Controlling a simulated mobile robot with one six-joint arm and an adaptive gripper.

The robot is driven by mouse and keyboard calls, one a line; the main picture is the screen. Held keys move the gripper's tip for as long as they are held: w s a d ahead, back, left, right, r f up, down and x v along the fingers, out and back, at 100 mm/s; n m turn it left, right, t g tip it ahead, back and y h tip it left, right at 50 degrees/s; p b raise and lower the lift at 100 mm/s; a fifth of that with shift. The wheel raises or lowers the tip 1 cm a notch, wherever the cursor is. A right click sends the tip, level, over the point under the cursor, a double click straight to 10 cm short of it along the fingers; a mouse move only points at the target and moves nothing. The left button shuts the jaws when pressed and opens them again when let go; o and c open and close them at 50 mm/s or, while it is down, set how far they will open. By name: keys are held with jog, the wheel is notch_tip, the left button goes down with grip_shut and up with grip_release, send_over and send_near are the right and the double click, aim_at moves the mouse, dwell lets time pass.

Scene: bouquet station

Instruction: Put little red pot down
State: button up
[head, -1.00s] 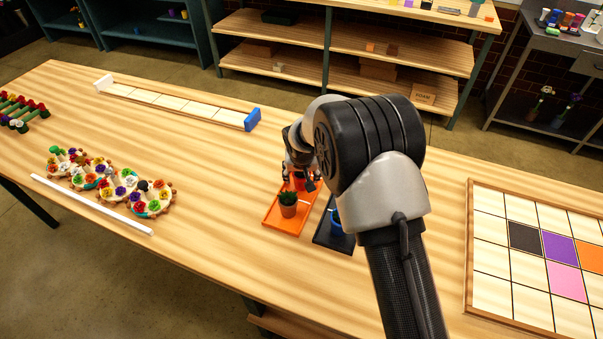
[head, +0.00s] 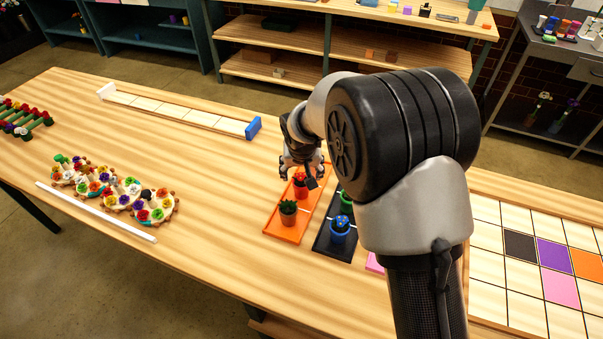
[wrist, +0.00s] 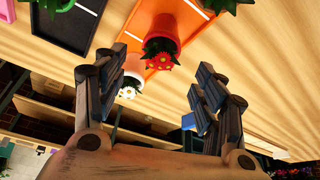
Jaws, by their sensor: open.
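A little red pot with a red flower (head: 300,191) stands on the orange tray (head: 275,227), behind a terracotta pot with a green plant (head: 288,212). In the wrist view the red pot (wrist: 163,27) stands on the orange tray (wrist: 157,63) with its red flower towards me. A second reddish pot (wrist: 135,67) with a white flower is beside it there. My gripper (head: 303,175) is just above and behind the red pot in the head view. In the wrist view its fingers (wrist: 160,72) are spread wide with nothing between their pads.
A black tray (head: 329,246) with a blue pot (head: 340,230) and a green pot (head: 347,199) lies to the right, partly hidden by my arm. A long rack with a blue end (head: 253,128) lies behind. A tiled board (head: 520,275) is at right.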

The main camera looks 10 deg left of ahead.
jog(key=shift+v, duration=0.8)
jog(key=s+d+r+m, duration=0.1)
jog(key=s+d+r, duration=0.5)
jog(key=d+r, duration=0.25)
jog(key=s+d+r+m, duration=0.1)
jog(key=s+d+r, duration=0.4)
jog(key=d+r, duration=0.4)
jog(key=s+d, duration=0.5)
jog(key=s, duration=0.5)
jog(key=s+d+h, duration=0.1)
jog(key=s+d, duration=0.4)
jog(key=s, duration=0.6)
jog(key=shift+s+d+r+m, duration=0.25)
jog(key=shift+s+r+m, duration=0.05)
jog(key=shift+r+m, duration=0.1)
